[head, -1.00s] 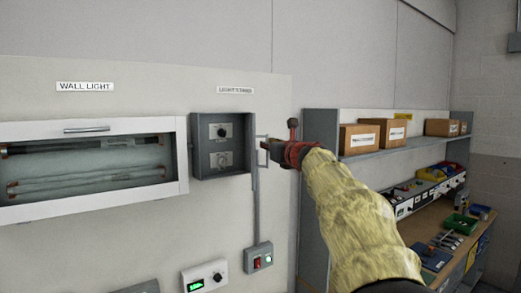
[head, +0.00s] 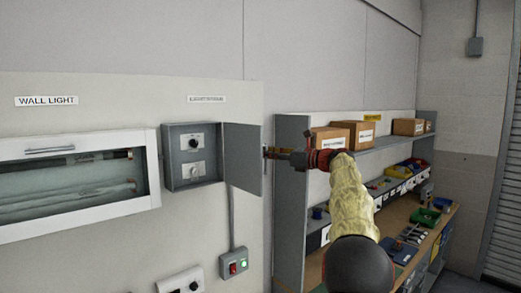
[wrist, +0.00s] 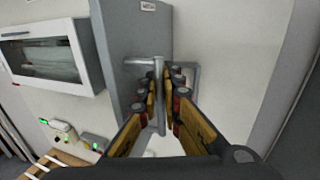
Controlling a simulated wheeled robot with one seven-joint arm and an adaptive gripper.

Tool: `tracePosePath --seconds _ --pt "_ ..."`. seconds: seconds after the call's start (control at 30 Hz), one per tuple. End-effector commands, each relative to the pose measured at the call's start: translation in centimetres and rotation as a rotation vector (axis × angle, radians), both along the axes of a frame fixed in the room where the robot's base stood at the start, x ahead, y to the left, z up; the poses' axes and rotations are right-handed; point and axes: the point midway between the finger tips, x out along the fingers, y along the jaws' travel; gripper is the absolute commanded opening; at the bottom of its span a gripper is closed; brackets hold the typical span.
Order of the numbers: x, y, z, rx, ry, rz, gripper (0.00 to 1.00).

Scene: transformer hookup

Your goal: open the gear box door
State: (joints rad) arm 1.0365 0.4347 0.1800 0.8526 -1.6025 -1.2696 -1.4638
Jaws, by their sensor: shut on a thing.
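The grey gear box (head: 191,156) is mounted on the wall panel, with two round knobs visible inside. Its door (head: 242,157) is hinged on the right side and stands swung out to the right, well open. My gripper (head: 270,153) is at the outer side of the door, at its free edge. In the wrist view my gripper (wrist: 161,98) has its two fingers closed around the grey bar handle (wrist: 159,75) of the door. The grey door face (wrist: 130,40) shows behind the handle.
A glass-fronted wall light box (head: 75,185) is to the left. A switch box (head: 234,263) with red and green buttons sits below the door. A shelf unit (head: 292,200) with cardboard boxes (head: 330,139) and a cluttered workbench stand to the right, behind my arm.

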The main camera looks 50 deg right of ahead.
Motion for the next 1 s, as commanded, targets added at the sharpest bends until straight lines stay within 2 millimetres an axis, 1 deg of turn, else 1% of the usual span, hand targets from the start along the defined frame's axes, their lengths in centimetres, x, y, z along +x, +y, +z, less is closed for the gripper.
tracePosePath --seconds 0.1,0.3,0.9,0.93,1.0 --pt "0.1 -0.9 0.0 0.002 0.003 -0.003 0.0" --pt "0.3 -1.7 0.0 0.002 0.001 -0.004 0.0" --pt "0.4 -2.1 -0.1 0.001 0.001 -0.005 0.0" --pt "0.4 -2.1 -0.1 0.001 0.001 -0.005 0.07" --pt "0.4 -2.1 -0.1 0.001 0.001 -0.004 0.11"
